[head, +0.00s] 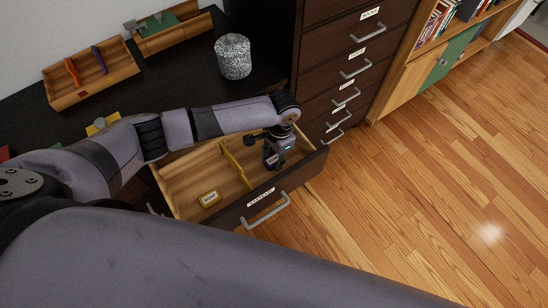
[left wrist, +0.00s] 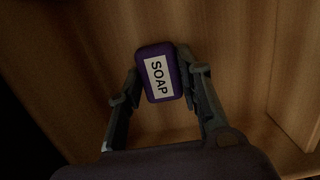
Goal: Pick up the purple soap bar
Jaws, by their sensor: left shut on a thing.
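The purple soap bar (left wrist: 161,75) has a white label reading SOAP and sits between the two fingers of my left gripper (left wrist: 160,84) in the left wrist view. The gripper is shut on it. In the head view my left gripper (head: 273,160) points down into the right compartment of the open desk drawer (head: 188,198). The soap bar is mostly hidden by the gripper there. Whether it touches the drawer floor I cannot tell. My right gripper is not in view.
A yellow labelled bar (head: 209,198) lies in the drawer's left compartment, beyond a yellow divider (head: 233,164). On the dark desk stand a grey speckled cylinder (head: 233,56) and a wooden tray (head: 92,88). A dark drawer cabinet (head: 330,70) rises close behind the drawer. Open floor lies at right.

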